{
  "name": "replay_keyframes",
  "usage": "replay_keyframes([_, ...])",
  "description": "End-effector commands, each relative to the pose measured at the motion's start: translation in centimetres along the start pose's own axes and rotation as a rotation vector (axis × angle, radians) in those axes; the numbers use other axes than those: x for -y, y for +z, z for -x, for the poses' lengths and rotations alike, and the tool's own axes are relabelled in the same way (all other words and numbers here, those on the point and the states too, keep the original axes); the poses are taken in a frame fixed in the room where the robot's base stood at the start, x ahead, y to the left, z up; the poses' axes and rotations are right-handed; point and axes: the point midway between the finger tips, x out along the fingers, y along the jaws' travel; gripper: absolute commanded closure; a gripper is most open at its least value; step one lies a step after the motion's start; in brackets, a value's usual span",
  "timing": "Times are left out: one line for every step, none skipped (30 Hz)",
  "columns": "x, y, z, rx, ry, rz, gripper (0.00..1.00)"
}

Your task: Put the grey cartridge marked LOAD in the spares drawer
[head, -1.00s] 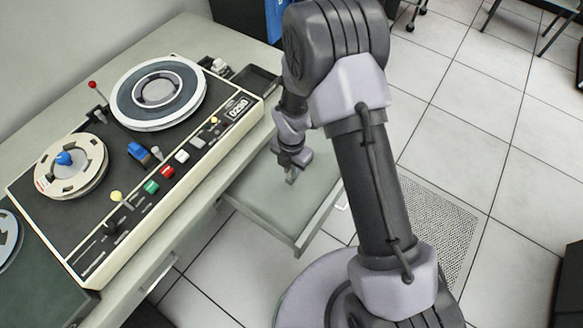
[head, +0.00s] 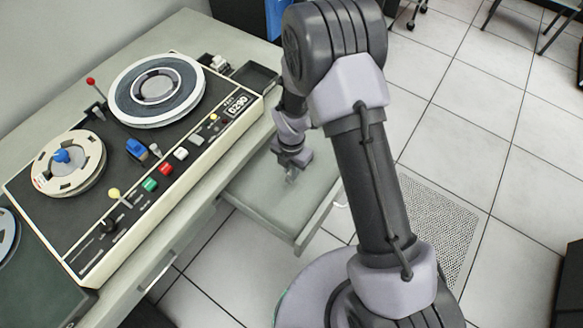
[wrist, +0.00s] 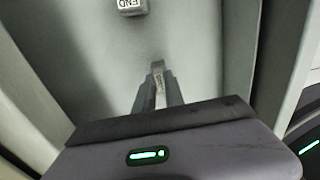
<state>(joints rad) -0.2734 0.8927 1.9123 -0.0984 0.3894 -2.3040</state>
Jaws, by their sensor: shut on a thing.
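The spares drawer (head: 245,195) stands pulled out below the desk front in the head view. My gripper (head: 291,178) is over the drawer, pointing down. In the wrist view my gripper (wrist: 158,76) is shut on a small grey cartridge (wrist: 159,91) with a pale label. The lettering on it is too small to read surely, and the fingers hide most of it. The drawer floor (wrist: 95,70) lies below it in the wrist view. I cannot tell whether the held cartridge touches that floor.
A light cartridge marked END (wrist: 130,4) sits in the drawer at the top of the wrist view. A tape deck (head: 120,185) with reels and buttons covers much of the desk (head: 190,35). A dark tray (head: 262,78) is at the desk's right end. The drawer floor between is clear.

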Motion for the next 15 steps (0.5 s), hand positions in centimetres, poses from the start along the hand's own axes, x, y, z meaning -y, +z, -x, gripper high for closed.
replay_keyframes([0.0,0.0,-0.01,0.0,0.0,0.0,1.0])
replay_keyframes([0.0,0.0,-0.01,0.0,0.0,0.0,1.0])
replay_keyframes([0.0,0.0,-0.02,0.0,0.0,0.0,1.0])
replay_keyframes([0.0,0.0,-0.03,0.0,0.0,0.0,1.0])
replay_keyframes([0.0,0.0,-0.06,0.0,0.0,0.0,1.0])
replay_keyframes([0.0,0.0,-0.12,0.0,0.0,0.0,1.0])
replay_keyframes([0.0,0.0,-0.18,0.0,0.0,0.0,1.0])
replay_keyframes([0.0,0.0,-0.25,0.0,0.0,0.0,1.0])
replay_keyframes([0.0,0.0,-0.35,0.0,0.0,0.0,1.0])
replay_keyframes([0.0,0.0,-0.44,0.0,0.0,0.0,1.0])
replay_keyframes([0.0,0.0,-0.52,0.0,0.0,0.0,1.0])
replay_keyframes([0.0,0.0,-0.63,0.0,0.0,0.0,1.0])
replay_keyframes([0.0,0.0,-0.71,0.0,0.0,0.0,1.0])
replay_keyframes([0.0,0.0,-0.78,0.0,0.0,0.0,1.0])
replay_keyframes([0.0,0.0,-0.89,0.0,0.0,0.0,1.0])
